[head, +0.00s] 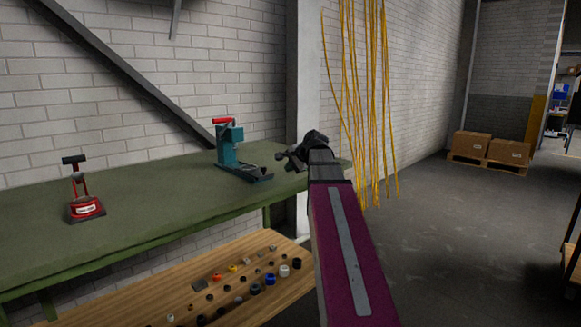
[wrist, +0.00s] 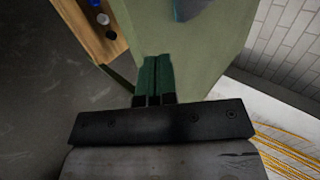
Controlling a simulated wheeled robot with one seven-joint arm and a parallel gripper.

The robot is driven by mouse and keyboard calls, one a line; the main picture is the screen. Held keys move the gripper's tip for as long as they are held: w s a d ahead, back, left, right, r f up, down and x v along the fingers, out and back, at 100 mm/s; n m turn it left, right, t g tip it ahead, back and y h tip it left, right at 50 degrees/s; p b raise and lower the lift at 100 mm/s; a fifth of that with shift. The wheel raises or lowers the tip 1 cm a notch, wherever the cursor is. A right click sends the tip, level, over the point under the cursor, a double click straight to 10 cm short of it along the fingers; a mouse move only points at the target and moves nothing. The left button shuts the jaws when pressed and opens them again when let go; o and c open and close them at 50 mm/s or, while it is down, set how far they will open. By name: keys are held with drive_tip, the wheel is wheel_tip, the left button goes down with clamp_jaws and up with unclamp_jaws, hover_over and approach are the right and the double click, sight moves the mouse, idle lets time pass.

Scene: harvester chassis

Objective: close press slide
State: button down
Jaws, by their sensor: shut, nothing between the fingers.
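A teal press (head: 230,146) with a red handle stands on the green workbench (head: 150,207), left of my arm in the head view. A dark slide (head: 250,173) extends from its base toward the bench's front right. My gripper (head: 288,157) is at the bench's right end, right of the press and apart from it. In the wrist view, its two green fingers (wrist: 155,75) are together with nothing between them, over the bench top (wrist: 195,60). A blue-grey part (wrist: 188,8), probably of the press, shows at the top edge there.
A red hand tool (head: 86,207) stands at the bench's left. A wooden board (head: 165,290) below holds several small colored parts. Yellow cables (head: 365,100) hang behind my arm. Cardboard boxes (head: 472,144) sit far right. Bench top between tool and press is clear.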

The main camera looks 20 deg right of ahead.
sight(258, 168)
drive_tip(key=x, duration=0.6)
drive_tip(key=shift+w+a+f, duration=0.1)
drive_tip(key=shift+w+f, duration=0.1)
drive_tip(key=shift+w, duration=0.05)
drive_tip(key=shift+w+a, duration=0.25)
drive_tip(key=shift+w, duration=0.3)
drive_tip(key=shift+w+a, duration=0.25)
drive_tip(key=shift+w, duration=0.3)
drive_tip(key=shift+w+a, duration=0.4)
drive_tip(key=shift+w, duration=0.2)
drive_tip(key=w+a, duration=0.1)
drive_tip(key=w, duration=0.2)
drive_tip(key=w+a, duration=0.2)
drive_tip(key=w, duration=0.1)
drive_tip(key=w+a, duration=0.1)
drive_tip(key=w, duration=0.2)
drive_tip(key=shift+w+a, duration=0.25)
drive_tip(key=shift+w, duration=0.05)
drive_tip(key=shift+w+a, duration=0.1)
drive_tip(key=shift+a, duration=0.05)
